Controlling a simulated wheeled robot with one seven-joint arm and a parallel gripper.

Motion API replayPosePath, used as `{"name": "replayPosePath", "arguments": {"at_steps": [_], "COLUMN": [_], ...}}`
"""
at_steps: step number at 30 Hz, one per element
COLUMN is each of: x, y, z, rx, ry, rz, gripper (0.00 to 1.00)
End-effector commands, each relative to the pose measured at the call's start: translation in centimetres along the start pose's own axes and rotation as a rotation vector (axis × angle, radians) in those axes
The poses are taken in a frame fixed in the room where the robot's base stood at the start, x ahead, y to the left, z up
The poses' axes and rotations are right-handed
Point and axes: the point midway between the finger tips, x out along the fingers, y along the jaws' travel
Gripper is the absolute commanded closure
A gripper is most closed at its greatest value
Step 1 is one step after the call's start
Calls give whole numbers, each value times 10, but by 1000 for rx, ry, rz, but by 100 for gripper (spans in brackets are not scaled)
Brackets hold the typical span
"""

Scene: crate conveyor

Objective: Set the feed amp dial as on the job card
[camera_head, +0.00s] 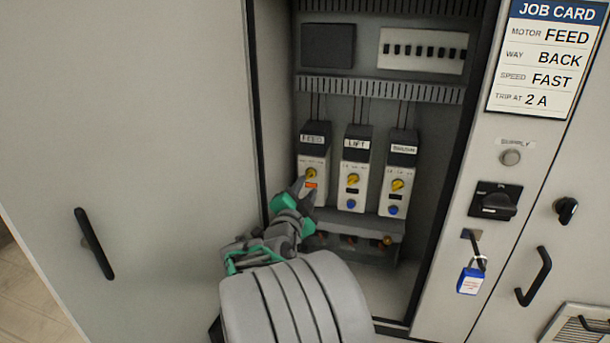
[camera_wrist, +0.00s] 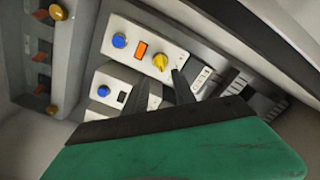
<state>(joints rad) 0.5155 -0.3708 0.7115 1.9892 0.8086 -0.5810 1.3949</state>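The FEED relay (camera_head: 313,160) is the leftmost of three relays in the open cabinet. Its yellow amp dial (camera_head: 311,174) sits above an orange window; the scale is too small to read. My gripper (camera_head: 302,186) is in front of this relay, close to the dial, and partly covers its lower part. The wrist view shows the yellow dial (camera_wrist: 160,61) just beyond my dark fingertips (camera_wrist: 178,76); I cannot tell whether they touch it or how far apart they are. The job card (camera_head: 545,55) reads FEED, BACK, FAST, trip at 2 A.
The LIFT relay (camera_head: 355,165) and a third relay (camera_head: 400,170) stand close on the right, with yellow dials and blue buttons. A black rotary switch (camera_head: 494,201) and a blue padlock (camera_head: 471,280) are on the right panel. The open door (camera_head: 130,150) is at left.

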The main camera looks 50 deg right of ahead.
Motion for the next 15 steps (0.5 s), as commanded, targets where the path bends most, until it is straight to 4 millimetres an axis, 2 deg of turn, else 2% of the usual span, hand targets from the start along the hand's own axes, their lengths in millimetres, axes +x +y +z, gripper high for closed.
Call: {"name": "replayPosePath", "arguments": {"at_steps": [3, 7, 10, 15], "x": [23, 43, 52, 55], "y": [-4, -3, -2, -1], "z": [-1, 0, 1, 1], "rx": [-3, -3, -1, -1], "ry": [-3, -4, -4, -2], "rz": [2, 1, 0, -2], "gripper": [68, 68, 68, 68]}}
